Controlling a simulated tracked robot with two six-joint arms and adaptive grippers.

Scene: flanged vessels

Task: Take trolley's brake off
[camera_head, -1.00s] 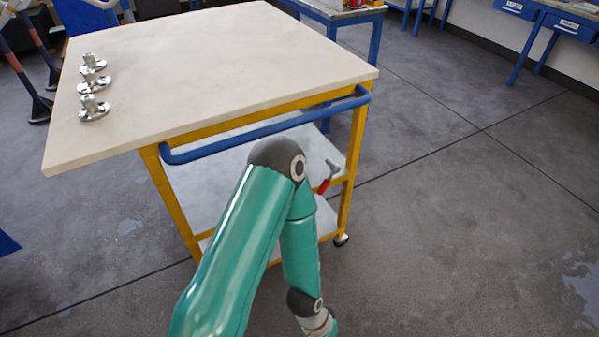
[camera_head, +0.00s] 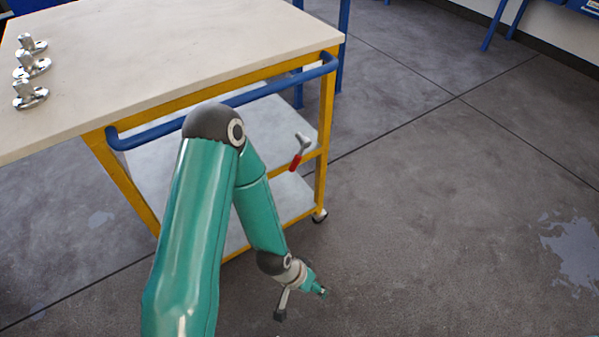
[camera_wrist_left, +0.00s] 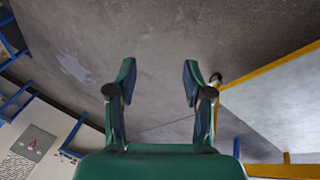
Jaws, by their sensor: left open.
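The trolley (camera_head: 325,120) has a yellow frame, a pale top, lower shelves and a blue push handle (camera_head: 225,103). A dark caster (camera_head: 320,216) shows under its near right leg in the head view. The caster also shows in the wrist view (camera_wrist_left: 215,78), close to the right finger's tip. A separate brake lever cannot be made out. My left gripper (camera_head: 321,291) is low over the floor, in front of the caster and apart from it. In the wrist view its two fingers (camera_wrist_left: 158,72) are spread and empty. My right gripper is not in view.
Several metal flanged vessels (camera_head: 30,68) stand on the trolley top at the left. A red-handled tool (camera_head: 299,151) lies at the edge of the middle shelf. The floor (camera_head: 440,220) right of the trolley is clear. Blue-legged benches stand behind.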

